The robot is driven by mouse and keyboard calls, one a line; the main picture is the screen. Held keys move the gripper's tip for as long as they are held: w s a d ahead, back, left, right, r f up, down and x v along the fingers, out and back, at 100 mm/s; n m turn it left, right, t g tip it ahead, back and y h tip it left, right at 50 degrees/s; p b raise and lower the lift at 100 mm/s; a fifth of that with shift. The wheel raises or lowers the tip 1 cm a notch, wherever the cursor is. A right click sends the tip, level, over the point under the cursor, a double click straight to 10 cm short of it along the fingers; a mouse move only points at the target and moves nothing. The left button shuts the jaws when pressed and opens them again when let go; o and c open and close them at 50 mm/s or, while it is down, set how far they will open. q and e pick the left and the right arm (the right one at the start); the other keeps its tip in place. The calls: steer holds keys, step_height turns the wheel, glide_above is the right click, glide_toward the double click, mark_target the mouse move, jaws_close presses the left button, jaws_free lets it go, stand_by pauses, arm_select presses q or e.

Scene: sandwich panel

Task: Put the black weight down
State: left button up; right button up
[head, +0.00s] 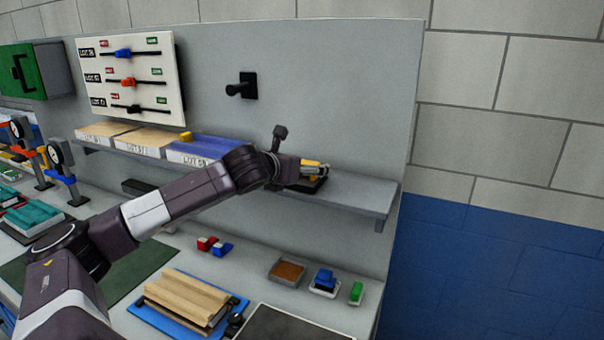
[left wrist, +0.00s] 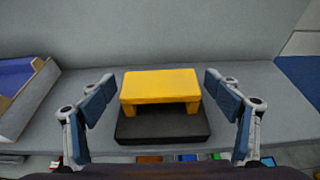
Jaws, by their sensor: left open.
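The black weight (left wrist: 162,127) has a flat black base and a yellow bridge-shaped handle (left wrist: 160,83). It rests flat on the grey shelf (left wrist: 265,125), at its right part in the head view, where its base (head: 313,186) partly shows. My left gripper (left wrist: 160,80) is open, with one finger on each side of the yellow handle and gaps between fingers and handle. In the head view my left gripper (head: 308,168) is at the weight above the shelf, its fingers hard to make out. My right gripper is not in view.
A blue-topped box labelled LOT (head: 205,150) stands left on the shelf, with two tan boxes beyond. A black knob (head: 242,88) sticks out of the panel above. The shelf right of the weight is free. Below are a blue tray with wood (head: 185,303) and small blocks.

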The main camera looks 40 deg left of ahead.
arm_select(q)
steer(key=c, duration=2.1)
steer(key=shift+r, duration=0.45)
steer(key=shift+c, duration=0.4)
steer(key=shift+w+a+f, duration=0.1)
